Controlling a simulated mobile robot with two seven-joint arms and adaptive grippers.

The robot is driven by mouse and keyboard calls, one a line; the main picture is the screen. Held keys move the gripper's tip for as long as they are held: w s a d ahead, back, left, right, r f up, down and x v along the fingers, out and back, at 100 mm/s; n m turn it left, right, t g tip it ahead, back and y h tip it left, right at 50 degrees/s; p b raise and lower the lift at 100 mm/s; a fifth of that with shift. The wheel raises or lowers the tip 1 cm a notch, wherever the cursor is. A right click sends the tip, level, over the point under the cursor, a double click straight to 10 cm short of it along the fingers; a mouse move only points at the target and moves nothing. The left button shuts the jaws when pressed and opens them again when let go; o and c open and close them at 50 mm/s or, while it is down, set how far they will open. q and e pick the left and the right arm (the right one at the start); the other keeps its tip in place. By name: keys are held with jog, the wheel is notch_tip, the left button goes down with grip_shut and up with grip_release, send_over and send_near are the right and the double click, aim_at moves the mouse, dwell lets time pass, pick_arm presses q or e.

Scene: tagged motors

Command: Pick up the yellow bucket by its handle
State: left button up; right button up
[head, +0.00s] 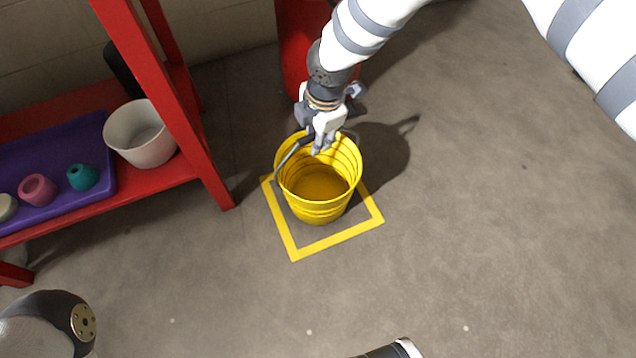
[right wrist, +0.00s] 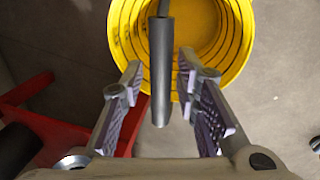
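The yellow bucket (head: 318,208) stands upright on the floor inside a yellow taped square (head: 343,238). Its dark handle (head: 289,157) rises at the left of the rim and runs up toward my right gripper (head: 321,146), which is over the far part of the rim. In the right wrist view, the bucket (right wrist: 236,45) lies beyond my right gripper (right wrist: 165,88). The two fingers are apart, and the grey handle grip (right wrist: 161,75) runs between them with a gap on each side. My left gripper does not show.
A red shelf (head: 190,150) stands at the left, holding a white pot (head: 140,135) and a purple tray (head: 65,140) with small coloured parts. A red object (head: 300,45) stands behind the bucket. The floor (head: 480,230) to the right is clear.

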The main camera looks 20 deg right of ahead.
grip_shut()
